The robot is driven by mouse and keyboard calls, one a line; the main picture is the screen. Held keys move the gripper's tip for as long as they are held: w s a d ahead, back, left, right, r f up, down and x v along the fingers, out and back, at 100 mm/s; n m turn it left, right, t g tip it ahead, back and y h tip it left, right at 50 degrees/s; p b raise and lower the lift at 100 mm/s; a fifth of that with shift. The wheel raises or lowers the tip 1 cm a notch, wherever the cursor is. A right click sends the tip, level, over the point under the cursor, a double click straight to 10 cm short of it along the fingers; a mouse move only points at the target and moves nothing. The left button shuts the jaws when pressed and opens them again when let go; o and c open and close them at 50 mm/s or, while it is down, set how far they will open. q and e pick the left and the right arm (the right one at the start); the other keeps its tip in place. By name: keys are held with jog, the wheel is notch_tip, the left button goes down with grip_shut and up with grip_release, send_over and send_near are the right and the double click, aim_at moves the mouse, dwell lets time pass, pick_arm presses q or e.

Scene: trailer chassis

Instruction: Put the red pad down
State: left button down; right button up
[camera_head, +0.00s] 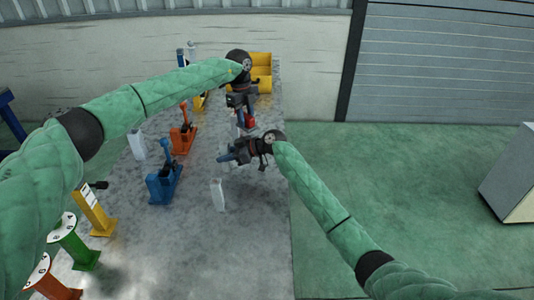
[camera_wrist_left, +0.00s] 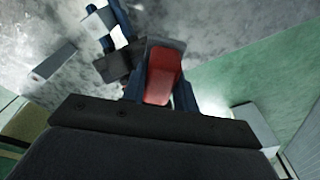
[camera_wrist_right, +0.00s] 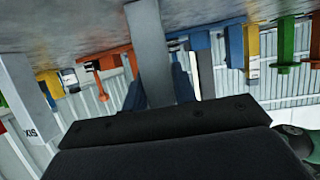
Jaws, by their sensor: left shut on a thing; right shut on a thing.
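The red pad (camera_head: 250,121) is between the fingers of my left gripper (camera_head: 247,117), above the right side of the grey table. In the left wrist view the red pad (camera_wrist_left: 163,77) fills the space between the dark blue fingers. My right gripper (camera_head: 230,156) is lower in the head view, with its fingers toward the left. In the right wrist view it is shut on a grey bar (camera_wrist_right: 150,50). That bar is mostly hidden in the head view. I cannot tell whether the red pad touches anything below it.
The grey table (camera_head: 180,230) carries an orange stand (camera_head: 183,138), a blue stand (camera_head: 164,184), a yellow stand (camera_head: 95,212) and a green stand (camera_head: 76,243). A white block (camera_head: 217,194) stands near my right gripper. Yellow bins (camera_head: 262,72) are at the far end.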

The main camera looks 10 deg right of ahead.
pick_arm(q)
jog(key=w+d+f+n, duration=0.3)
jog(key=d+f+n, duration=0.3)
jog(key=d+n, duration=0.25)
jog(key=shift+t+h, duration=0.3)
jog(key=shift+h, duration=0.1)
jog(key=f, duration=0.9)
jog(key=shift+w+f, duration=0.2)
jog(key=shift+f, duration=0.1)
jog(key=shift+a+f, duration=0.1)
jog(key=c, duration=1.1)
grip_release()
jog(key=r, duration=0.4)
jog(key=a+r, duration=0.1)
jog(key=r, duration=0.7)
jog(key=shift+w+a, duration=0.15)
jog(key=shift+a, duration=0.2)
jog(key=shift+o, duration=0.5)
